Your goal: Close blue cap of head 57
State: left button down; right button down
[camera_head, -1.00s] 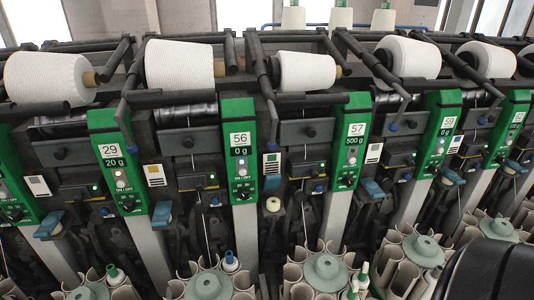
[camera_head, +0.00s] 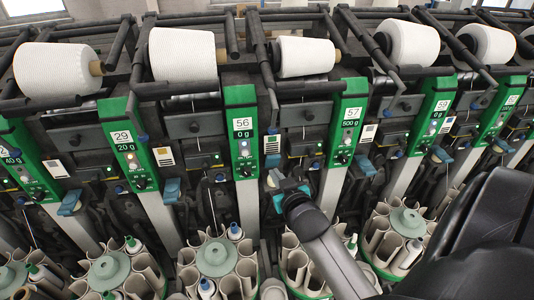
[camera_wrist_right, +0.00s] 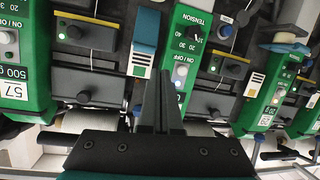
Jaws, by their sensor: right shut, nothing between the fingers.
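The green panel of head 57 (camera_head: 345,130) reads 500 g and stands right of centre in the head view. It shows at the left of the wrist view (camera_wrist_right: 14,92), upside down. A blue cap (camera_head: 273,160) sits between panels 56 and 57, also in the wrist view (camera_wrist_right: 147,30). Another blue cap (camera_head: 367,165) sits right of panel 57. I cannot tell whether either cap is open. My right gripper (camera_head: 274,180) is just below the cap between the panels; its fingers (camera_wrist_right: 157,85) are shut and empty. Contact is not visible. My left gripper is not in view.
Panel 56 (camera_head: 241,130) stands close to the left of my gripper, panel 29 (camera_head: 130,155) farther left. White cones (camera_head: 305,56) lie along the top. Round bobbin magazines (camera_head: 215,258) stand below. Dark machine parts fill the gaps.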

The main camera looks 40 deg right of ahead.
jog(key=d+r+x, duration=0.1)
jog(key=x, duration=0.9)
jog(key=shift+w, duration=0.3)
jog(key=shift+t+b, duration=0.3)
jog(key=shift+b, duration=0.1)
jog(key=shift+s+a+f+t+b, duration=0.15)
jog(key=shift+s+t+b, duration=0.15)
jog(key=shift+b, duration=0.35)
jog(key=shift+s+a+f+n+t+h+b, duration=0.15)
jog(key=shift+s+a+f+t+h+b, duration=0.6)
jog(key=shift+b, duration=2.7)
jog(key=shift+s+a+f+n+t+h+b, duration=0.15)
jog(key=shift+s+f+t+b, duration=0.7)
jog(key=shift+f+t+b, duration=1.75)
jog(key=shift+s+a+f+n+t+h+b, duration=0.15)
jog(key=shift+s+a+f+h+b, duration=0.45)
jog(key=shift+b, duration=3.7)
